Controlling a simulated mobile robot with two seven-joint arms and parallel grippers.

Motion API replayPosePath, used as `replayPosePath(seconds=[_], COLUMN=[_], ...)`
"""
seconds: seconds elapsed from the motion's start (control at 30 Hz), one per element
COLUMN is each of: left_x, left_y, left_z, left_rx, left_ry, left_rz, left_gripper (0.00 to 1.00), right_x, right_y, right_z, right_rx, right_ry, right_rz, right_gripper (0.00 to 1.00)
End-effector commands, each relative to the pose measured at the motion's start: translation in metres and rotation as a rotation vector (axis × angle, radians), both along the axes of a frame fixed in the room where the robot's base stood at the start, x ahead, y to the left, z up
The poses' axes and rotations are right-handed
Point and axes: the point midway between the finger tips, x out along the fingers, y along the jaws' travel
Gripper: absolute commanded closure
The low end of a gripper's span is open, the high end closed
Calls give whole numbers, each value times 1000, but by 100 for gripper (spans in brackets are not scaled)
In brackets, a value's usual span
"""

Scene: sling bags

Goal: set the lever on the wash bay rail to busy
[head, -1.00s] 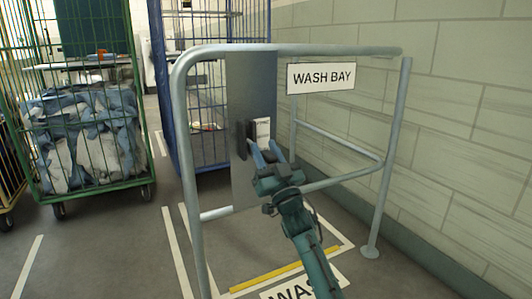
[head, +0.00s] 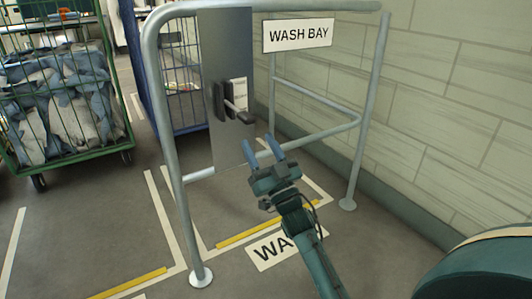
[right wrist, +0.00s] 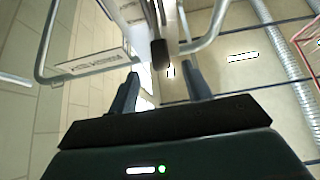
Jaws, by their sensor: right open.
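The lever (head: 240,116) has a pale arm and a dark grip. It sticks out from a dark mount on the grey panel (head: 228,50) of the wash bay rail (head: 165,105). A white label (head: 238,88) sits behind the lever; its writing is too small to read, so I cannot tell which setting the lever is at. My right gripper (head: 259,140) is open and empty, below and to the right of the lever, apart from it. In the right wrist view the lever's dark grip (right wrist: 160,53) shows just beyond the gap between the fingertips (right wrist: 160,73). My left gripper is not in view.
A WASH BAY sign (head: 298,35) hangs on the rail, right of the panel. A green cage trolley (head: 65,110) with cloth stands at left, a blue cage (head: 190,95) behind the rail. A block wall (head: 450,90) bounds the right. The floor at front left is clear.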

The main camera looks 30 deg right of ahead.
Motion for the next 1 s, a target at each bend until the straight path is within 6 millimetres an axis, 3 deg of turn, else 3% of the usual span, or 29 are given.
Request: replayPosePath(seconds=[0.23, 0.77, 0.87, 1.0], left_x=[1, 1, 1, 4], left_y=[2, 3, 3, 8], left_z=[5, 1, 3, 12], left_rx=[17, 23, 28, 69], left_ry=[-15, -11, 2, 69], left_rz=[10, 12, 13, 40], left_gripper=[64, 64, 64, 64], right_x=[-24, -27, -27, -27], right_y=[-1, -1, -1, -1], right_z=[-17, -18, -13, 18], right_rx=[1, 1, 1, 0], right_ry=[1, -1, -2, -2], right_rz=[0, 1, 1, 0], right_gripper=[51, 51, 51, 51])
